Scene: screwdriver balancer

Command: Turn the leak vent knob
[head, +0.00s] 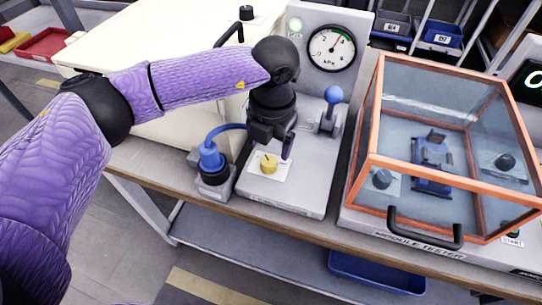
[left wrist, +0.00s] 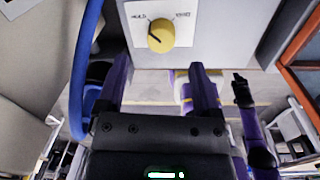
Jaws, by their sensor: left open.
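The yellow leak vent knob (head: 269,163) sits on a white label plate on the front of the grey gauge unit (head: 300,187). In the left wrist view the knob (left wrist: 161,36) lies between a word at left that looks like HOLD and a blurred word at right. A dark mark shows on the knob, but its exact setting is too small to read. My left gripper (head: 279,146) is just above and behind the knob, pointing down. Its spread fingers (left wrist: 161,72) hold nothing and are apart from the knob. What looks like my right gripper (left wrist: 240,88) shows at right, its jaws unclear.
A blue plug with a cable (head: 211,158) stands close left of the knob. A blue-balled lever (head: 332,97) and a dial gauge (head: 332,48) are behind. An orange-framed clear box (head: 364,165) with a black handle (head: 425,232) stands at right.

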